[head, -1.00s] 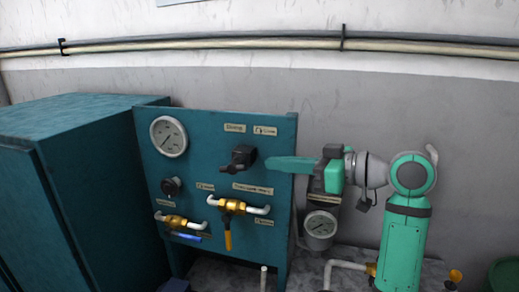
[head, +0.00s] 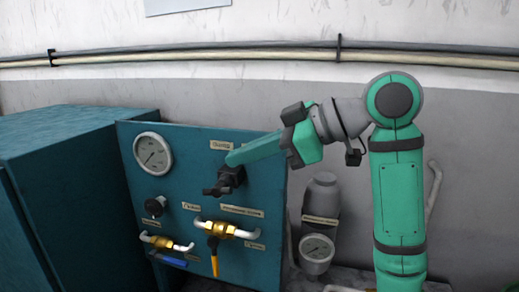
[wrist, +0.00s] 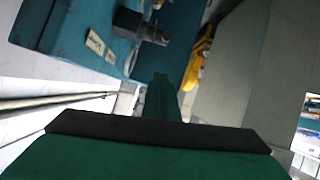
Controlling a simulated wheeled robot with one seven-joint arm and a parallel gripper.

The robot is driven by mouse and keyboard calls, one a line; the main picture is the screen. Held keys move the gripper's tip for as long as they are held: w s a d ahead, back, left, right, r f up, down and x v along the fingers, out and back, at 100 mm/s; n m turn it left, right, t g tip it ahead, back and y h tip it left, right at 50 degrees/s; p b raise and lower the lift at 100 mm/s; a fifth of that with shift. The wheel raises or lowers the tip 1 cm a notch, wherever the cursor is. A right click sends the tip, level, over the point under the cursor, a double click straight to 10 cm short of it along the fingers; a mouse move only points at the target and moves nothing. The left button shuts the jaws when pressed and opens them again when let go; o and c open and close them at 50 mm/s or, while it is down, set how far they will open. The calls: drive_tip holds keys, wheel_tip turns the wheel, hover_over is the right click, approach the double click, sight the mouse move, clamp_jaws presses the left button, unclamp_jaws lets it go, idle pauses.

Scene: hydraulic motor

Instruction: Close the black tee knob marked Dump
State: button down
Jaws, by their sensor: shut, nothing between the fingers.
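The black tee knob (head: 226,181) sticks out from the upper middle of the teal panel (head: 262,185), below a label (head: 220,146) that seems to mark it. The knob also shows at the top of the wrist view (wrist: 142,26). My gripper (head: 231,159) is shut and empty, coming in from the upper right. In the head view its tip overlaps the top of the knob. In the wrist view the shut fingertips (wrist: 161,80) point toward the knob with a gap in the picture; I cannot tell whether they touch.
A round gauge (head: 153,153) sits left of the knob, with a smaller black knob (head: 155,206) below it. A brass valve with a yellow handle (head: 214,258) and one with a blue handle (head: 168,259) are lower. A grey gauge unit (head: 318,246) stands right of the panel.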

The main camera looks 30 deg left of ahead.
sight(219, 190)
drive_tip(key=a+f, duration=0.1)
drive_tip(key=f, duration=0.2)
drive_tip(key=a+f, duration=0.1)
drive_tip(key=f, duration=0.1)
drive_tip(key=shift+a+f, duration=0.3)
